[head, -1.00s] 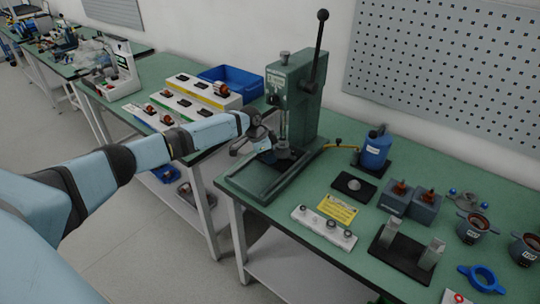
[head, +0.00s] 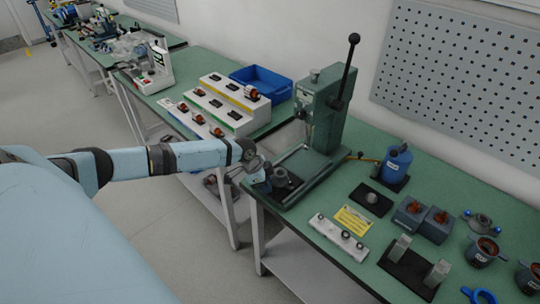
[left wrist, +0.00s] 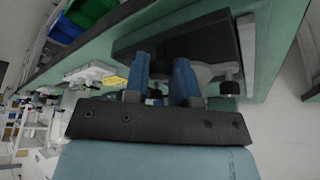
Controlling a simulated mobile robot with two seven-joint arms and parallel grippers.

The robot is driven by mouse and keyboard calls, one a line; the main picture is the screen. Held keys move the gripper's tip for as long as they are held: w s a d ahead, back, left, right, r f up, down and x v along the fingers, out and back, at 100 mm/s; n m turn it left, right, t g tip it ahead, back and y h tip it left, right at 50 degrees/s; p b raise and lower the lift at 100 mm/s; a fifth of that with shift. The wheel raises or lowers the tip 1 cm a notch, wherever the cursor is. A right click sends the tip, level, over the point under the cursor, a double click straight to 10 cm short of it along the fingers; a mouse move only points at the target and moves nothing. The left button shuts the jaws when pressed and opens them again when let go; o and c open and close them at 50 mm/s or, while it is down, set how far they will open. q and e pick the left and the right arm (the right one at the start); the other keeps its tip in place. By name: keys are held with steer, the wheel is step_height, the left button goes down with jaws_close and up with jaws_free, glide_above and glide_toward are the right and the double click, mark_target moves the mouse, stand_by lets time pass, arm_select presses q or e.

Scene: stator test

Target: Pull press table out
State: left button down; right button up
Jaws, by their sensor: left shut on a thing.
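The green arbor press (head: 324,112) stands at the left end of the near bench, its black lever up. Its press table (head: 283,186), a small dark sliding piece with a round grey fixture (head: 281,177) on top, sits at the front end of the rails, clear of the ram. My left gripper (head: 258,174) is at the front left of the press table and shut on its front part. In the left wrist view its blue fingers (left wrist: 160,78) close around a small grey part, mostly hidden between them. A dark slab (left wrist: 185,38) lies beyond the fingers. My right gripper is not in view.
A second bench with white racks (head: 222,102) and a blue bin (head: 262,84) stands left. Floor is free in front.

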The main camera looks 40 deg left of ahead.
arm_select(q)
steer(key=shift+s+f, duration=0.15)
steer(key=c, duration=1.2)
jaws_free()
steer(key=shift+s, duration=0.15)
steer(key=shift+a+r, duration=0.1)
steer(key=shift+r, duration=0.15)
steer(key=shift+a+r, duration=0.1)
steer(key=shift+r, duration=0.25)
steer(key=b+v, duration=0.1)
steer(key=v, duration=1.2)
steer(key=shift+f, duration=0.1)
